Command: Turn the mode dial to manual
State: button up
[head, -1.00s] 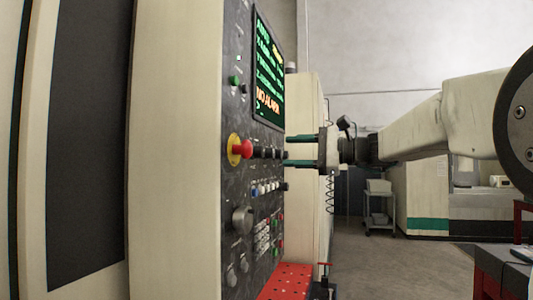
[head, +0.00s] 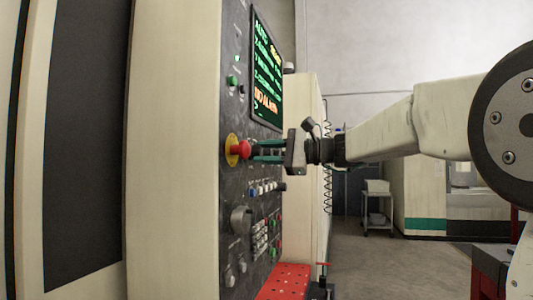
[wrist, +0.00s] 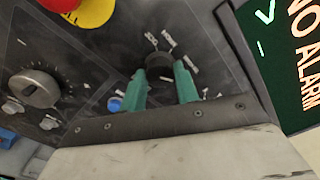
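The mode dial (wrist: 159,62), a small dark round knob with white label marks around it, shows in the wrist view. It sits between the two green fingers of my gripper (wrist: 160,72). The fingers look closed against its sides. In the head view my gripper (head: 254,150) reaches the dark control panel (head: 215,185) from the right, just right of the red stop button, and the fingers hide the dial there. The dial's pointer cannot be made out.
The red stop button (head: 242,149) on its yellow ring is close to the fingertips. The screen (head: 267,70) is above. A red perforated shelf (head: 284,282) juts out low down.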

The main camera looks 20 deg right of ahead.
dwell(0.3)
jog(key=n, duration=0.3)
jog(key=shift+n, duration=2.4)
jog(key=o, duration=1)
jog(key=v, duration=0.8)
